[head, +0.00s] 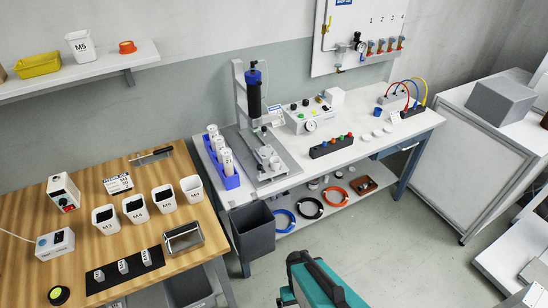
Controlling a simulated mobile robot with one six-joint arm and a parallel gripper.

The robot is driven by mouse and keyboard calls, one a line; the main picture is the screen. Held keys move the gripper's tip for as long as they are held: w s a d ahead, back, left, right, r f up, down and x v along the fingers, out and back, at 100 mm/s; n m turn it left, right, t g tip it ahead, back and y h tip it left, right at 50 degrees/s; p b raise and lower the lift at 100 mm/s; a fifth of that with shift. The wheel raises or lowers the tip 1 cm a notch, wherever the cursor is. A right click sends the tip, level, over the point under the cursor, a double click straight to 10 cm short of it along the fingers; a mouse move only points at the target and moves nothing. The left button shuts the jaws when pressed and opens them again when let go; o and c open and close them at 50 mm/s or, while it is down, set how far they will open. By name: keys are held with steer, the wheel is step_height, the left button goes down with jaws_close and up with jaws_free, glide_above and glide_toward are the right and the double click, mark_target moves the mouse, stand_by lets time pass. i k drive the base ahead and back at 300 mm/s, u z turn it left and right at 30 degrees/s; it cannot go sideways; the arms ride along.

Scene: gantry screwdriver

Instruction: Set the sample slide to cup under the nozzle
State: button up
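The dispensing stand is on the white bench, with a tall grey post and a dark cylinder with a blue top (253,92). The nozzle is at the cylinder's lower end and is too small to make out clearly. Below it is a grey base plate (290,166). Small pale cups (265,153) stand on the plate, on what looks like the sample slide; its outline is not clear. The cups appear in front of and slightly right of the cylinder's lower end. My gripper is not in view; a teal and black part of mine shows at the bottom centre.
A blue rack (229,181) with white bottles is left of the stand. A control box (307,117) and a dark block with coloured knobs (331,147) are to its right. The wooden table (85,218) holds several cups.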

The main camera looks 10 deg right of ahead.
mark_target(263, 155)
steer(key=z, duration=0.75)
steer(key=k, duration=0.9)
steer(key=u, duration=0.6)
steer(key=i, duration=0.5)
steer(key=u, duration=0.05)
